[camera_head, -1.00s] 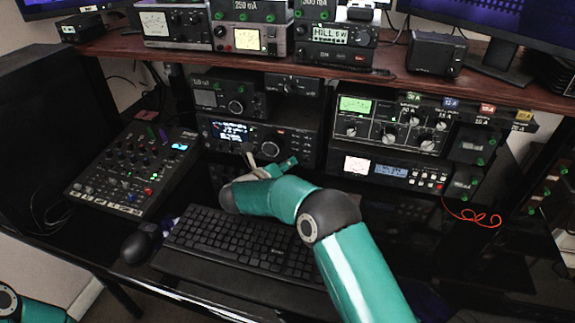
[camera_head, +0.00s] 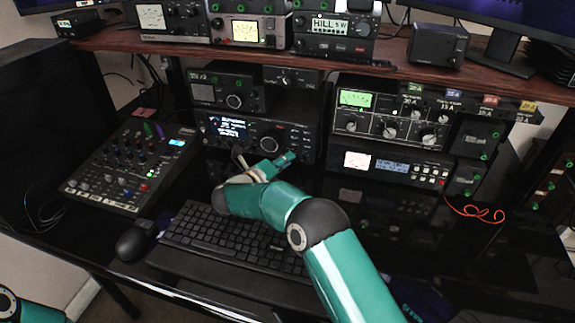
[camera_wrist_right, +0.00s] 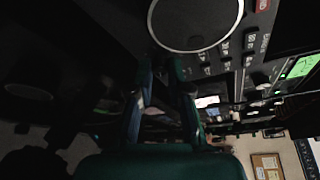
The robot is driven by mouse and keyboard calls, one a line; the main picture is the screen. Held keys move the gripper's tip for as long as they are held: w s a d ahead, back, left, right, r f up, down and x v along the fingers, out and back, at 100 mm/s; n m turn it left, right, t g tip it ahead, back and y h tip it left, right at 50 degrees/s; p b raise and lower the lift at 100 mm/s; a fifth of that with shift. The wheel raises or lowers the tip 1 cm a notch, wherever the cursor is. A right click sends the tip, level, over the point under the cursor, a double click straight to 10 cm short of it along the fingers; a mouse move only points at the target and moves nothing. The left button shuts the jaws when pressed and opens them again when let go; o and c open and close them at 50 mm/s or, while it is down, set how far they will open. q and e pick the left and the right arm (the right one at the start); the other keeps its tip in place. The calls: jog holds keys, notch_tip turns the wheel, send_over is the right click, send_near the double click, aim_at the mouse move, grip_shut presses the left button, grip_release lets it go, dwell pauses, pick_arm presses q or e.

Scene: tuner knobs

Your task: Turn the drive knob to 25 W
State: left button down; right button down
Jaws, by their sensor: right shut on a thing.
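The black radio (camera_head: 298,142) with a lit display (camera_head: 227,127) and a large dial (camera_head: 269,144) stands on the lower shelf. The display text is too small to read. In the right wrist view my gripper's fingers (camera_wrist_right: 165,70) point at the dark panel, just below the large dial (camera_wrist_right: 195,20). My left gripper is out of view.
A keyboard (camera_head: 235,238) and a mouse (camera_head: 135,240) lie below my right arm. A mixer (camera_head: 125,165) stands at the left. A meter unit with knobs (camera_head: 390,120) stands at the right. A wooden shelf (camera_head: 160,46) with several devices overhangs the radio.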

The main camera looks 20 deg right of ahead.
jog(key=shift+a+f+n+h+b, duration=0.15)
jog(key=shift+n+h+b, duration=0.2)
jog(key=shift+n, duration=0.3)
jog(key=shift+a+f+n+h+b, duration=0.15)
jog(key=shift+n+b, duration=0.25)
jog(key=shift+n, duration=0.25)
jog(key=shift+d, duration=0.1)
jog(key=c, duration=1.2)
grip_release()
jog(key=shift+o, duration=0.4)
jog(key=shift+d+r, duration=0.1)
jog(key=shift+s+a+r, duration=0.1)
jog(key=shift+s+a, duration=0.15)
jog(key=shift+a, duration=0.25)
jog(key=v, duration=1.1)
jog(key=shift+s+f, duration=0.1)
jog(key=shift+f, duration=0.2)
